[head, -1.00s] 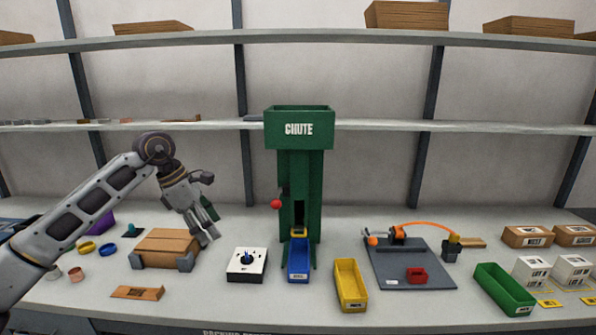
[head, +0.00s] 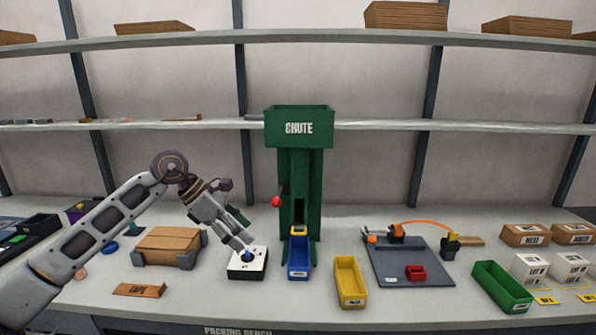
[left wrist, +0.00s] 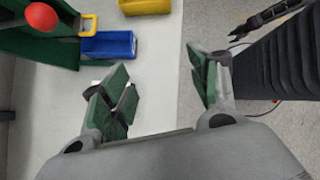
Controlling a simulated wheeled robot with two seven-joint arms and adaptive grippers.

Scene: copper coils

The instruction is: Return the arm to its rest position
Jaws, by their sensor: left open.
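My left arm comes in from the left in the head view. There the white box is mostly hidden behind one finger. Whether the fingers touch it I cannot tell.
A green chute (head: 299,180) with a red ball (head: 277,202) stands right of the gripper, a blue bin (head: 299,271) at its foot. A yellow bin (head: 350,283) is further right. A wooden box (head: 168,246) lies left. The air above the bench is clear.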

